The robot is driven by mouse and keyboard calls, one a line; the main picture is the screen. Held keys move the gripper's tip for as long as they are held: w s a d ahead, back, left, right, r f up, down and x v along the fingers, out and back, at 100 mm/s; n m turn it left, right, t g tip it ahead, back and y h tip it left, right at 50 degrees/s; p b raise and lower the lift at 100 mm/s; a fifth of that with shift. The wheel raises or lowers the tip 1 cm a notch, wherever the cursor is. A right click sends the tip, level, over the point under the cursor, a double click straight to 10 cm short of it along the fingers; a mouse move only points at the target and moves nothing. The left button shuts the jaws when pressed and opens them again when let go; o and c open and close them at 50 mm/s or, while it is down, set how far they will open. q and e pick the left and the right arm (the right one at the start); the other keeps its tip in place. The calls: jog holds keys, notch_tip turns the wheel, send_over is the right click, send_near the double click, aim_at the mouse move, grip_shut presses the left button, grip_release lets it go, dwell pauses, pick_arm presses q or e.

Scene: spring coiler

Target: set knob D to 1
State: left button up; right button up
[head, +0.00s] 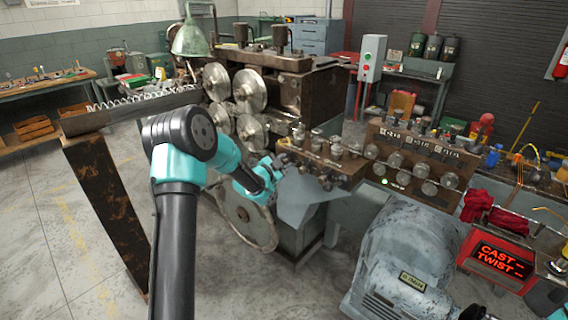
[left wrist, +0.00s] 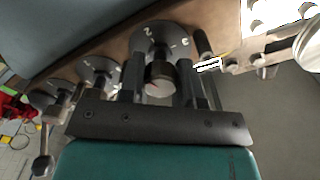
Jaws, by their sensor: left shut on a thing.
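My left gripper (head: 281,162) is at the small knob panel (head: 322,172) in the middle of the head view. In the left wrist view its two dark fingers (left wrist: 163,82) stand either side of a round metal knob (left wrist: 160,76) and are shut on it. The knob has a small red mark and sits on a dark dial (left wrist: 163,38) with white numerals, partly hidden by the fingers. No letter is readable, so I cannot tell which knob this is. A dark and teal part of my right arm shows at the head view's bottom edge; its jaws are unclear.
More dials stand along the panel, one beside the held knob (left wrist: 101,72). A second panel with several knobs (head: 418,165) stands to the right. A grey motor housing (head: 405,262) is in front. Metal rollers (head: 250,91) stand behind.

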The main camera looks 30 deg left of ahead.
pick_arm(q)
jog(key=n, duration=1.4)
dwell(0.4)
jog(key=o, duration=0.9)
